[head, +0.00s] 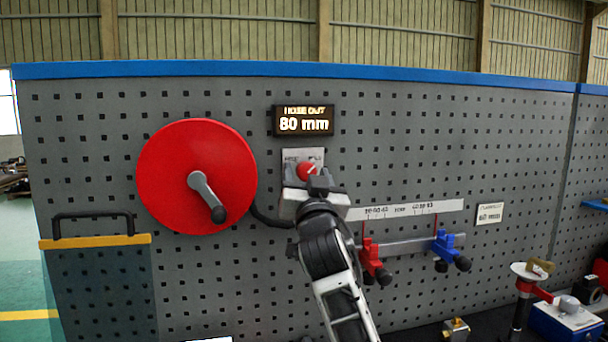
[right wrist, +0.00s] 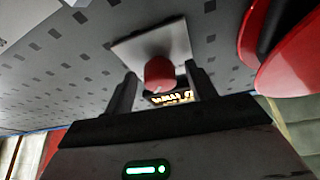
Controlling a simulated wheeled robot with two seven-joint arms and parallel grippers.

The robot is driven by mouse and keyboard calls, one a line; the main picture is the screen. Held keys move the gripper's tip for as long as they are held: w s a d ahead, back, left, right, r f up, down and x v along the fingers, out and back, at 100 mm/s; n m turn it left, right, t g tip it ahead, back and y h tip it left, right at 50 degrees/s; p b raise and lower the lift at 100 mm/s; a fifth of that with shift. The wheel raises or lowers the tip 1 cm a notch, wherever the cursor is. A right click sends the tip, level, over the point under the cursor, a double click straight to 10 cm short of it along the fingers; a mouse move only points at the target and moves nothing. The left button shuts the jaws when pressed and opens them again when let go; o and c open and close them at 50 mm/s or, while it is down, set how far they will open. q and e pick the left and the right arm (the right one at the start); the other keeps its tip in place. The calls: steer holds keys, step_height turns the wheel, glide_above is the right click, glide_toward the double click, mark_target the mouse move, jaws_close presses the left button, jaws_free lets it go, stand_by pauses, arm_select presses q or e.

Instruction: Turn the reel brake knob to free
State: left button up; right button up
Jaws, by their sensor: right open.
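The reel brake knob (head: 308,170) is a small red knob with a white pointer line, on a light label plate (head: 290,158) on the grey pegboard. The line points up and to the right, towards the right-hand word on the plate; the words are too small to read surely. My right gripper (head: 316,186) is just below and in front of the knob and hides part of it. In the right wrist view the knob (right wrist: 159,74) shows between the two open fingers of the gripper (right wrist: 162,88), with no contact visible. My left gripper is not in view.
A big red reel (head: 165,175) with a grey crank (head: 205,193) is left of the knob. Red (head: 373,262) and blue (head: 446,248) clamps sit on a rail to the right, under a white scale (head: 440,208).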

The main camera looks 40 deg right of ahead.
steer(key=c, duration=1)
steer(key=shift+n, duration=0.4)
steer(key=shift+s+d+r+n+y, duration=0.15)
steer(key=shift+n+y, duration=1.55)
steer(key=shift+n, duration=2.15)
steer(key=shift+d+n+y, duration=0.1)
steer(key=shift+n+y, duration=1.6)
steer(key=shift+n, duration=2.1)
steer(key=shift+s+d+r+n+y, duration=0.15)
steer(key=shift+n+y, duration=1.55)
steer(key=shift+n, duration=2.15)
